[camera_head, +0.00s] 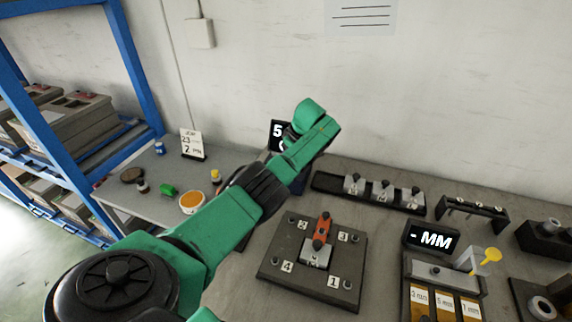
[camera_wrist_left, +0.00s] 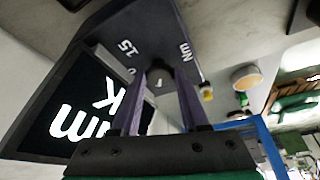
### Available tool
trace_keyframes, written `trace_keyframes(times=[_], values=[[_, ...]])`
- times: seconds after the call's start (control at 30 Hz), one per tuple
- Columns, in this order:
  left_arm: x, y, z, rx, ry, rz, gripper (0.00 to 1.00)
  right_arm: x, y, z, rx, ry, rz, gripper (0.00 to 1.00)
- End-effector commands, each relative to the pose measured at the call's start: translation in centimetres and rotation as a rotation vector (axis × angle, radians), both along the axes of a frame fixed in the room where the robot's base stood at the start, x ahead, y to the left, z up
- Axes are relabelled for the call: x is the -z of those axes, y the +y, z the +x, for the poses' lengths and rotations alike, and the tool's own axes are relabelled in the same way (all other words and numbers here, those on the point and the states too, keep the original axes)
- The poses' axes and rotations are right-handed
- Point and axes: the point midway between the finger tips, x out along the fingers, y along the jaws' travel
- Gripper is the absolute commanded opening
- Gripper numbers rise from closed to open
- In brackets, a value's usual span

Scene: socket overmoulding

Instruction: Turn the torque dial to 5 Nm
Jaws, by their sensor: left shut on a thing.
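The torque dial (camera_wrist_left: 158,82) is a small dark knob with a white mark, on a dark panel with white figures, among them 15, and Nm. A display (camera_wrist_left: 72,108) beside it shows large white letters, including "Nm", cut off and turned in the left wrist view. In the head view the display unit (camera_head: 277,128) shows a "5" at the back, mostly hidden by my left arm. My left gripper (camera_wrist_left: 160,78) is shut on the dial, one finger on each side. In the head view my arm hides its fingers. My right gripper is not in view.
A plate (camera_head: 270,265) with numbered corners holds an orange part (camera_head: 322,230) in front of my arm. A rack (camera_head: 330,185) with several metal blocks stands behind it. A "- MM" display (camera_head: 431,239) is at right. A job card (camera_head: 192,144) and orange-filled bowl (camera_head: 191,203) are left.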

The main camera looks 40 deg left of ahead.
Motion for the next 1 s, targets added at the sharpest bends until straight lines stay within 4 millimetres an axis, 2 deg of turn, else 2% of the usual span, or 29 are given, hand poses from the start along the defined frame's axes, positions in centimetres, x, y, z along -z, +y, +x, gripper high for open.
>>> trace_keyframes(times=[0.47, 0.5, 0.53, 0.57, 0.87, 1.0], values=[[-0.1, 0.1, 0.0, -0.016, 0.000, 0.001, 0.00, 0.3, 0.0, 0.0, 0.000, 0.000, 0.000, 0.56], [-0.1, 0.1, 0.0, -0.016, 0.000, 0.001, 0.56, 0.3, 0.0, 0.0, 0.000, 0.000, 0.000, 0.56], [-0.1, 0.1, 0.0, -0.016, 0.000, 0.001, 0.67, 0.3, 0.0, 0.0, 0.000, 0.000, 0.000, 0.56], [-0.1, 0.1, 0.0, -0.016, 0.000, 0.001, 0.74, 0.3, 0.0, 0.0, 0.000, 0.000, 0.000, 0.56], [-0.1, 0.0, 0.0, -0.015, -0.001, 0.000, 0.74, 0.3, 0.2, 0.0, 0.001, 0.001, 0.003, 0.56], [-1.0, -0.4, 0.1, -0.013, -0.001, -0.001, 0.74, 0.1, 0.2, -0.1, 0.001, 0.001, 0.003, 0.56]])
